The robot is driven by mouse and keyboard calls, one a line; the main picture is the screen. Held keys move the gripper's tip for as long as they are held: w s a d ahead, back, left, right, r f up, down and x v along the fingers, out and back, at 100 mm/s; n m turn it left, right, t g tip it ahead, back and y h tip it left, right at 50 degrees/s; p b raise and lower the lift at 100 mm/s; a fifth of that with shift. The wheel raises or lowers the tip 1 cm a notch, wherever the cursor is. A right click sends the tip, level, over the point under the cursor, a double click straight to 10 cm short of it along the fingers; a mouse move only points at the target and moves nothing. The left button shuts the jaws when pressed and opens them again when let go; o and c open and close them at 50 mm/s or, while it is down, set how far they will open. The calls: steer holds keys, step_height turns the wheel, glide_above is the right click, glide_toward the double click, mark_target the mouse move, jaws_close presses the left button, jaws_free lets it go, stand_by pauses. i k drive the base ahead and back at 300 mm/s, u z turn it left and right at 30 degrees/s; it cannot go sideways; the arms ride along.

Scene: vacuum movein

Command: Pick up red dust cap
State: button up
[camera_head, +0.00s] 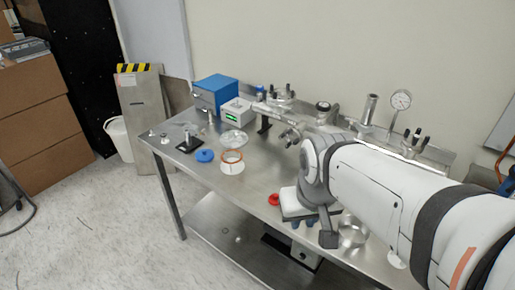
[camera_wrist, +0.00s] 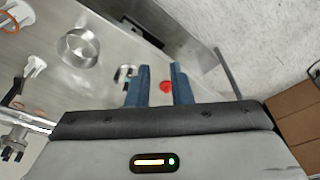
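The red dust cap (camera_head: 274,199) lies on the steel table (camera_head: 245,187) near its front edge, just left of my gripper (camera_head: 303,222) in the head view. In the wrist view, the red cap (camera_wrist: 165,86) shows small in the gap between the two blue fingers of my gripper (camera_wrist: 157,80). The fingers are spread apart and nothing is held. The cap appears beyond the fingertips, apart from them; the exact distance cannot be told.
A round metal dish (camera_head: 352,236) stands right of my gripper, also in the wrist view (camera_wrist: 78,47). Fittings and a gauge (camera_head: 401,100) line the back. The table's front edge is close.

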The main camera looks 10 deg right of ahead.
mark_target(273, 198)
steer(key=z, duration=0.05)
steer(key=k, duration=0.55)
steer(key=z, duration=2.05)
steer(key=k, duration=0.95)
steer(key=u, duration=2.2)
steer(key=i, duration=1)
steer(key=u, duration=0.05)
